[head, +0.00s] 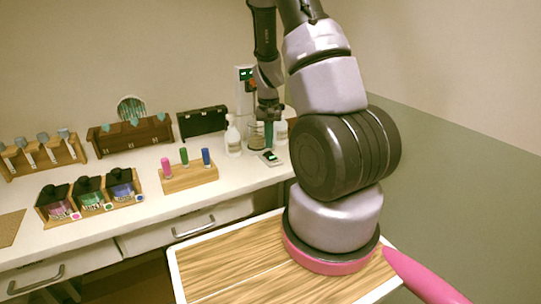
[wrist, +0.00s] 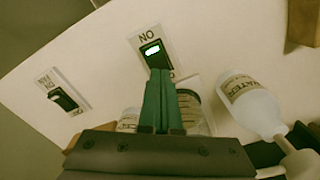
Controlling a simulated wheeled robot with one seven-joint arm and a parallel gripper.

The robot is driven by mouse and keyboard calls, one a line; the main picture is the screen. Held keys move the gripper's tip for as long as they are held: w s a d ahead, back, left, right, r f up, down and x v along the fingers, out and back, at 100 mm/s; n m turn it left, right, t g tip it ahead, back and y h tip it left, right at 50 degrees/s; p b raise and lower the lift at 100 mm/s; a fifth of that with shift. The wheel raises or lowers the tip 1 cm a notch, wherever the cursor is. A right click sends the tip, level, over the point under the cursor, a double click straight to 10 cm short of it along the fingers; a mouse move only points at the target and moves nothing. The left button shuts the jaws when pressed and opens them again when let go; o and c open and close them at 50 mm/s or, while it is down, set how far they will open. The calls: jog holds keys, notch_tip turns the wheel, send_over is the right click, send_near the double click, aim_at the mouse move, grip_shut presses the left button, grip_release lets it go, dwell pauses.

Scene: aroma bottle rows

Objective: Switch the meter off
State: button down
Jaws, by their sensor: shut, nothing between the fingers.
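A rocker switch (wrist: 152,54) with a lit green window sits on a white plate near the top middle of the wrist view. Letters reading "NO", perhaps an upside-down "ON", stand at its upper end. It also shows on the counter in the head view (head: 270,157). My gripper (wrist: 160,74) is shut and empty, its green fingertips over the lower end of this switch; I cannot tell if they touch it. The gripper (head: 268,146) points down in the head view. A white device (head: 240,75) with green digits, perhaps the meter, stands behind, partly hidden by my arm.
A second, unlit switch (wrist: 64,100) lies left in the wrist view. A bottle (wrist: 250,102) labelled "WATER" is close on the right; a white spray bottle (head: 233,138) stands left of my gripper. A wooden rack (head: 188,178) holds coloured vials farther left.

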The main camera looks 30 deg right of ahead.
jog(key=shift+f, duration=1.15)
dwell(0.6)
jog(key=shift+r, duration=3.55)
notch_tip(320, 180, up, 18)
jog(key=f+t+y, duration=0.1)
jog(key=t, duration=0.2)
send_over(269, 153)
jog(key=s+a, duration=0.5)
jog(key=a, duration=0.2)
jog(key=s+a+r+n+t+y, duration=0.1)
jog(key=s+a+r+t, duration=0.3)
jog(key=s+r, duration=0.9)
jog(key=shift+s+a+r, duration=0.15)
jog(key=shift+s+a, duration=0.7)
jog(key=shift+a, duration=0.35)
